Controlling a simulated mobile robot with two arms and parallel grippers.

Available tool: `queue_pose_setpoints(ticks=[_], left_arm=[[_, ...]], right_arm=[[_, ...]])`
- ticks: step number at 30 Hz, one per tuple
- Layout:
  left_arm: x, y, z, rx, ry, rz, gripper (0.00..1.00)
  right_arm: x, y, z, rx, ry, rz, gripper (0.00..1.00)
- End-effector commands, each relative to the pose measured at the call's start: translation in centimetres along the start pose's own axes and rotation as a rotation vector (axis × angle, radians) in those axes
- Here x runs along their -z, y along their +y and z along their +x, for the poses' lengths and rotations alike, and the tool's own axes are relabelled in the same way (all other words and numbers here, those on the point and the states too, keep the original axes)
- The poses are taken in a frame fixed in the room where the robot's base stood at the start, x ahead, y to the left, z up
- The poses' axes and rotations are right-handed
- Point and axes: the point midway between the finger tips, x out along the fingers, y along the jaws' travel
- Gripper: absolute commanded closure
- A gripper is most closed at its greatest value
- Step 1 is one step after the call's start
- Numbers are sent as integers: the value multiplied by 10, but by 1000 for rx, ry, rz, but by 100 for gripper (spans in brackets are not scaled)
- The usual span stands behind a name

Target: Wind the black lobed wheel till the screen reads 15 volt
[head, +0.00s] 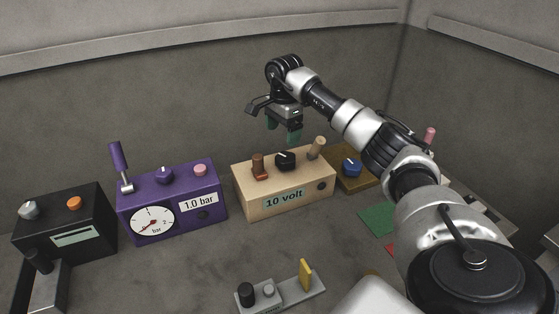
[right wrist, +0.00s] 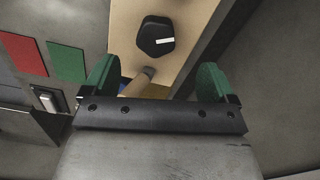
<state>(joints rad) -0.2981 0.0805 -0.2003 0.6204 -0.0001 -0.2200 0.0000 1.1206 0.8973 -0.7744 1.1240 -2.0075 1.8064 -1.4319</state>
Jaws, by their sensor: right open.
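The screen (head: 284,197) on the box's front reads 10 volt. In the right wrist view the wheel (right wrist: 155,37) shows a white pointer mark and lies beyond the fingertips. My right gripper (head: 282,137) is above the wheel, open and empty, with green finger pads; its fingers (right wrist: 157,80) are apart in the right wrist view. I see no contact with the wheel. My left gripper is not in view.
A purple box (head: 172,232) with a gauge and a black box (head: 80,222) are at left. A brown box with a blue knob (head: 351,167) is at right. A grey fixture (head: 290,291) is in front.

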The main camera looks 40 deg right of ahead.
Motion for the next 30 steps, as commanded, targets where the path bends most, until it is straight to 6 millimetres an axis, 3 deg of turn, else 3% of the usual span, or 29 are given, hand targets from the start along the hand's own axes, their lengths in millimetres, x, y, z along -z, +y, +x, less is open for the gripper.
queue_pose_setpoints(ticks=[5,19,24,30], left_arm=[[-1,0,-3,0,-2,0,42],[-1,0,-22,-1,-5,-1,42],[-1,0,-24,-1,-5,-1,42],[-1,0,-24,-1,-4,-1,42]], right_arm=[[6,3,9,-20,17,3,13],[6,4,90,-17,13,3,13],[6,4,103,-15,14,4,13],[6,4,106,-14,14,3,13]])
